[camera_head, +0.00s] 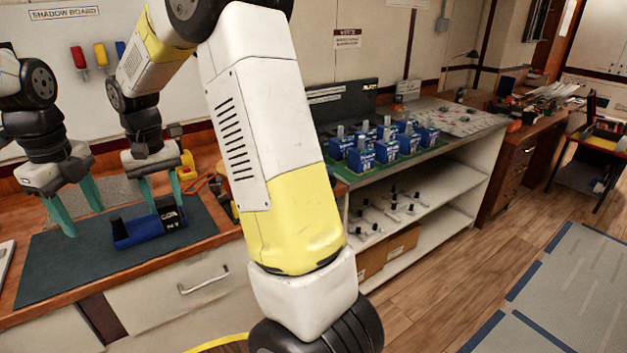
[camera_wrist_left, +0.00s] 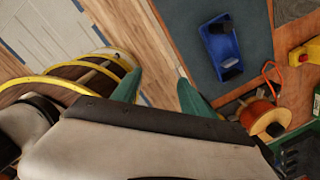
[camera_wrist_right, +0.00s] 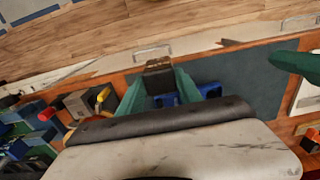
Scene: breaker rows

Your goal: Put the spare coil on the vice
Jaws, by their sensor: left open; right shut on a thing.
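The blue vice (camera_head: 135,231) lies on a dark mat at the left. A black block with white lettering (camera_head: 172,215), seemingly the spare coil, is at its right end. My right gripper (camera_head: 162,197) is shut on the block; the right wrist view shows the block (camera_wrist_right: 158,77) between the fingertips, with the vice (camera_wrist_right: 187,97) partly hidden behind a finger. I cannot tell whether the block touches the vice. My left gripper (camera_head: 80,215) is open and empty, left of the vice. The vice also shows in the left wrist view (camera_wrist_left: 220,48).
A copper-coloured spool (camera_wrist_left: 263,116) and a yellow box with a red button (camera_wrist_left: 305,57) stand beside the mat. My right arm crosses the middle of the head view. The mat's front left (camera_head: 60,270) is clear.

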